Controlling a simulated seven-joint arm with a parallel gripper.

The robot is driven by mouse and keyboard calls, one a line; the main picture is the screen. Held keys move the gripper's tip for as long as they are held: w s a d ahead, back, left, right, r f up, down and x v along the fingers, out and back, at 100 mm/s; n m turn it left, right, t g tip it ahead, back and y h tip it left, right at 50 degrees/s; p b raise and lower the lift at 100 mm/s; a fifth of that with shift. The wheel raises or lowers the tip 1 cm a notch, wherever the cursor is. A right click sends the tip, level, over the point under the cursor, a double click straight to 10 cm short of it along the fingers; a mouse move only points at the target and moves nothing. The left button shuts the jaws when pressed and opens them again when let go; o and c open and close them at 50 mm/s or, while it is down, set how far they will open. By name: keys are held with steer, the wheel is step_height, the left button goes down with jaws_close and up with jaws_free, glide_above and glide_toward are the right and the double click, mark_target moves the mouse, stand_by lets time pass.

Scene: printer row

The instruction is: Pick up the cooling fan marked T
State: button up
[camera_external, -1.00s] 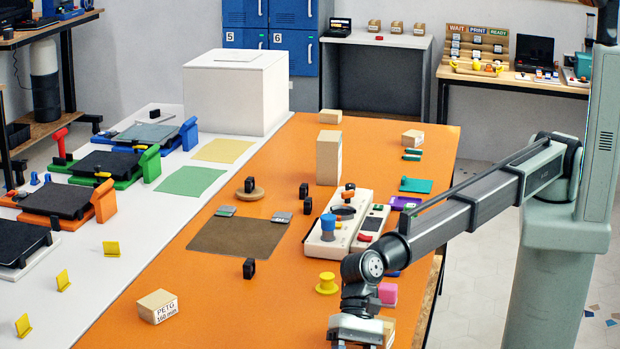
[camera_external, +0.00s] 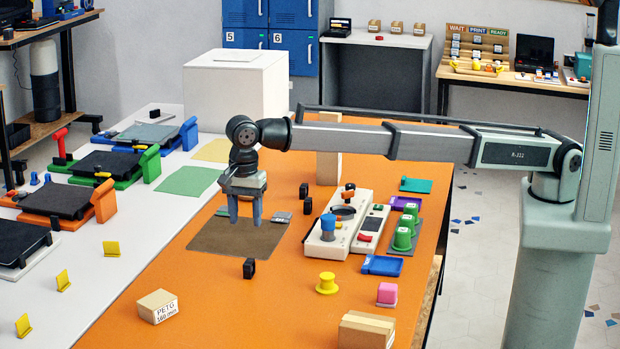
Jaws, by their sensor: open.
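Small black upright blocks that may be the cooling fans stand on the orange table: one at the front edge of the brown mat (camera_external: 249,268), and two to the right of the mat, a farther one (camera_external: 304,190) and a nearer one (camera_external: 307,206). No letter T is readable on any of them at this size. My gripper (camera_external: 244,223) points down over the brown mat (camera_external: 215,238), open, with nothing seen between its fingers. It is apart from these black blocks. Its wrist and fingers hide the area behind, where another black block stood on a round wooden disc.
A white device (camera_external: 330,240) with a blue knob stands right of the mat. Green spools (camera_external: 403,238), a blue tray (camera_external: 382,265) and a yellow spool (camera_external: 326,284) lie near it. A PETG box (camera_external: 158,306) is front left. The table's front middle is clear.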

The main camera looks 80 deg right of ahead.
mark_target(249, 261)
step_height(249, 261, down, 14)
steer(key=shift+s+d+r, duration=0.1)
steer(key=shift+r, duration=0.05)
stand_by(0.7)
steer(key=shift+c, duration=0.5)
jaws_close()
